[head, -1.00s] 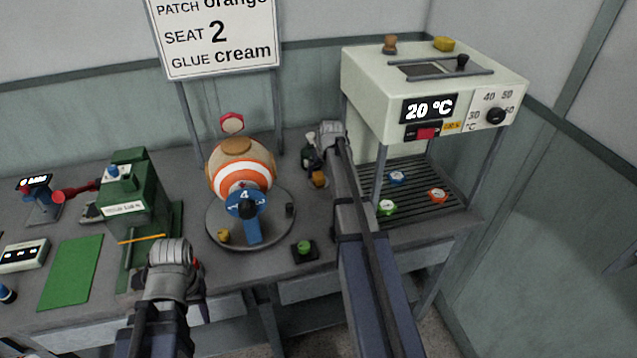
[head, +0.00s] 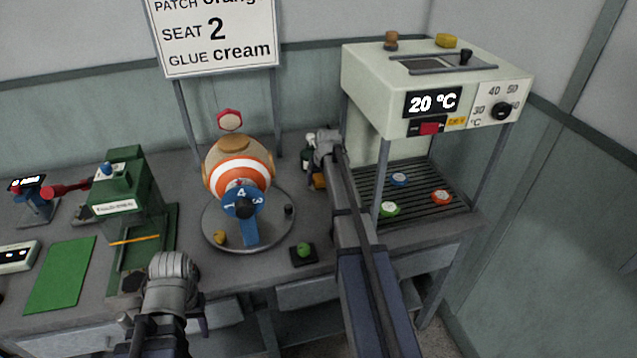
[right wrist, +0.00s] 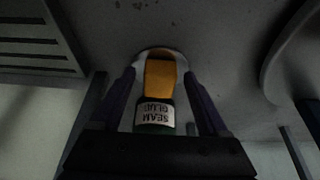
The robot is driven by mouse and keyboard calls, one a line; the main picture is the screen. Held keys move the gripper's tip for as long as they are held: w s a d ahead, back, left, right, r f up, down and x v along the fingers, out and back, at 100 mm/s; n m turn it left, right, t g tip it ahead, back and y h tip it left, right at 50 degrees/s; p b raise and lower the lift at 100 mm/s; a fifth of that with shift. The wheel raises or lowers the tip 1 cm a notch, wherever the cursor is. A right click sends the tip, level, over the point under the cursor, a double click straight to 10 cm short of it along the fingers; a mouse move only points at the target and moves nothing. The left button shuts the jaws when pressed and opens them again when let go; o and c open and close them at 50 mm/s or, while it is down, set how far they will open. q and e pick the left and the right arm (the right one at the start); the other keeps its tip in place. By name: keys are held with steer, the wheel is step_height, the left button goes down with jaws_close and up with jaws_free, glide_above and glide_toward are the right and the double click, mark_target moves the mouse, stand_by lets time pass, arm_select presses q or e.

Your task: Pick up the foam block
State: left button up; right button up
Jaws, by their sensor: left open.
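An orange block (head: 319,181), which I take to be the foam block, sits on the bench beside the dark glue bottle (head: 307,158); my right arm partly covers it. In the right wrist view the orange block (right wrist: 160,78) lies between the two fingers of my right gripper (right wrist: 160,85), with a gap on each side. The bottle's "SEAM GLUE" label (right wrist: 154,113) shows directly below it in the picture. My right gripper (head: 324,147) is open above the block and bottle.
A striped ball (head: 238,178) sits on a round stand (head: 272,228) left of my right arm. A cream heater (head: 415,85) with a slatted shelf (head: 420,200) stands on the right. A green press (head: 125,195) and green mat (head: 60,275) are at left. A small green button (head: 303,250) is at front.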

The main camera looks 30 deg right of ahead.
mark_target(318, 177)
jaws_close()
stand_by(0.4)
steer(key=shift+r, duration=0.1)
steer(key=shift+r+p, duration=0.5)
steer(key=shift+p, duration=0.15)
step_height(318, 177, up, 3)
steer(key=p, duration=0.2)
steer(key=shift+f+p, duration=0.1)
steer(key=shift+p, duration=0.25)
steer(key=s+a, duration=0.1)
steer(key=s, duration=0.4)
steer(key=s+a, duration=0.1)
steer(key=s, duration=0.5)
steer(key=s+a, duration=0.2)
steer(key=s, duration=0.4)
steer(key=shift+s+a+f, duration=0.1)
steer(key=shift+s+f, duration=0.15)
steer(key=shift+f, duration=0.05)
steer(key=shift+c, duration=2.4)
jaws_free()
steer(key=c, duration=0.6)
